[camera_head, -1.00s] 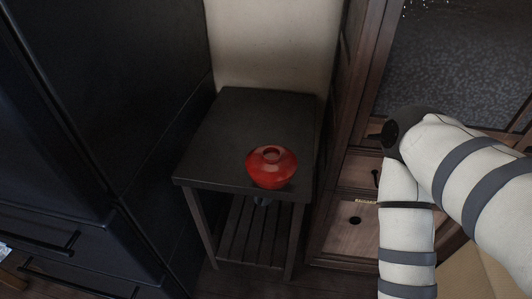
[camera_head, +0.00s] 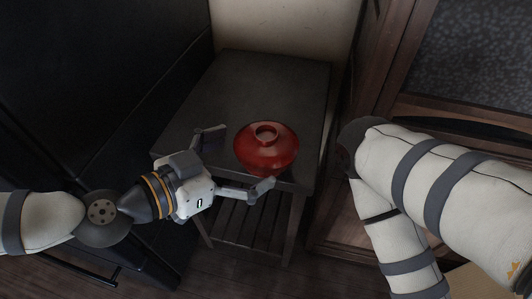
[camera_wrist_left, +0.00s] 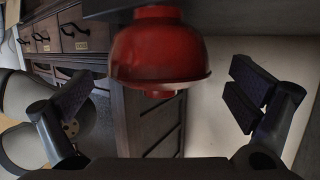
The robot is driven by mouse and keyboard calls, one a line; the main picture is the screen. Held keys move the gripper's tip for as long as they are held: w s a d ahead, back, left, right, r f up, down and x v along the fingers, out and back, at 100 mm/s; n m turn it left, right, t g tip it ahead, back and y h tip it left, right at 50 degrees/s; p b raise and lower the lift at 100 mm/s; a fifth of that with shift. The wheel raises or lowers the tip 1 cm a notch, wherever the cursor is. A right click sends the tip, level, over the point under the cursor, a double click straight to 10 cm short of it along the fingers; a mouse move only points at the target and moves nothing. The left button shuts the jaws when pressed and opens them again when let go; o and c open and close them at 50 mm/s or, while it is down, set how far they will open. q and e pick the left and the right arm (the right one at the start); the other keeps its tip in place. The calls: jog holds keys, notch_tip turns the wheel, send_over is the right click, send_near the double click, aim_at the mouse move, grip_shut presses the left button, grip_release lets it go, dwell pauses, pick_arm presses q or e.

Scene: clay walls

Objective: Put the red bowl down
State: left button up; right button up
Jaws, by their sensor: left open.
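The red bowl (camera_head: 266,152), round with a ring-like top, rests upright on the dark side table (camera_head: 225,90), near its front right edge. My left gripper (camera_head: 236,163) is open beside it. One finger is over the tabletop left of the bowl, the other by the table's front edge, just below the bowl in the picture. In the left wrist view, the red bowl (camera_wrist_left: 160,50) appears upside down between the spread fingers of my left gripper (camera_wrist_left: 160,95), with visible gaps on both sides. My right arm shows at the right, but its gripper is out of view.
A dark cabinet (camera_head: 120,90) stands close on the table's left. A brown wooden cabinet (camera_head: 390,75) stands on its right. A pale wall (camera_head: 285,25) is behind. The back of the tabletop is bare. A slatted shelf (camera_head: 245,225) lies below.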

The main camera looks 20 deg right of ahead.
pick_arm(q)
jog(key=x, duration=0.4)
jog(key=shift+d+f, duration=0.1)
jog(key=shift+f, duration=0.1)
jog(key=c, duration=1.6)
notch_tip(320, 180, up, 18)
jog(key=p, duration=0.3)
jog(key=shift+s+p, duration=0.1)
jog(key=shift+p, duration=0.2)
jog(key=shift+c, duration=0.2)
pick_arm(e)
jog(key=r, duration=0.1)
jog(key=w+r, duration=0.1)
jog(key=r, duration=0.1)
jog(key=shift+w+t, duration=0.25)
jog(key=shift+t, duration=0.05)
